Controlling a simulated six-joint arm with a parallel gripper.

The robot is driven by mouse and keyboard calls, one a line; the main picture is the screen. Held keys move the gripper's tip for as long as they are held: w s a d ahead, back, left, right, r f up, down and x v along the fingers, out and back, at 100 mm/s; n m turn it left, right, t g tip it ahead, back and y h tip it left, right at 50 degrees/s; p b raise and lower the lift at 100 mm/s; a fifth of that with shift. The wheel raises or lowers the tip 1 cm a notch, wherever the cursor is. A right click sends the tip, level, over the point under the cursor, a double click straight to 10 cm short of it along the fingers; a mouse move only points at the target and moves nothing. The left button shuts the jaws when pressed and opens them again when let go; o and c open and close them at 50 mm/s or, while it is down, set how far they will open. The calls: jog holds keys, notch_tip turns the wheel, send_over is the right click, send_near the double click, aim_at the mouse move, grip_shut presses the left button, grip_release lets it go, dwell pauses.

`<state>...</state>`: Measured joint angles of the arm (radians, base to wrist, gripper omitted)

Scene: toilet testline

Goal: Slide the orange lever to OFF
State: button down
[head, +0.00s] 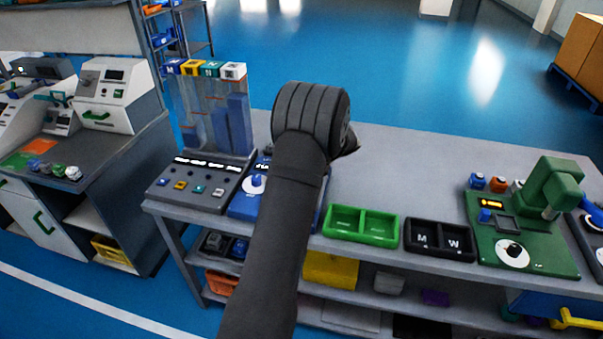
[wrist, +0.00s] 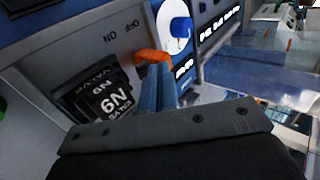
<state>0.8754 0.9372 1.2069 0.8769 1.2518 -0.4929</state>
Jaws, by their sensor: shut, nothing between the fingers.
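The orange lever (wrist: 153,57) shows in the wrist view on a grey panel (wrist: 75,45) marked OFF and ON; the lettering appears turned over. A black block lettered VALVE (wrist: 103,95) sits beside the fingers. In the head view my dark arm and wrist hide the lever and my fingers.
A blue unit with a white dial (wrist: 174,22) adjoins the panel. On the bench, a column unit (head: 217,125) stands left of my arm. A green tray (head: 362,222), a black tray (head: 438,240) and a green machine (head: 550,195) stand right. The bench top (head: 415,160) behind the trays is clear.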

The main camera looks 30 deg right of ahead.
dwell(0.3)
jog(key=v, duration=0.9)
jog(key=shift+s+d+r, duration=0.2)
jog(key=shift+r, duration=0.1)
jog(key=x, duration=0.6)
jog(key=shift+w+a+f, duration=0.15)
jog(key=shift+a+f, duration=0.05)
jog(key=shift+f, duration=0.05)
jog(key=shift+d+f, duration=0.2)
jog(key=shift+f, duration=0.8)
jog(key=shift+s+d+f, duration=0.15)
jog(key=shift+s, duration=0.1)
jog(key=shift+s+d+r, duration=0.15)
jog(key=shift+s+r, duration=0.05)
jog(key=shift+r, duration=0.1)
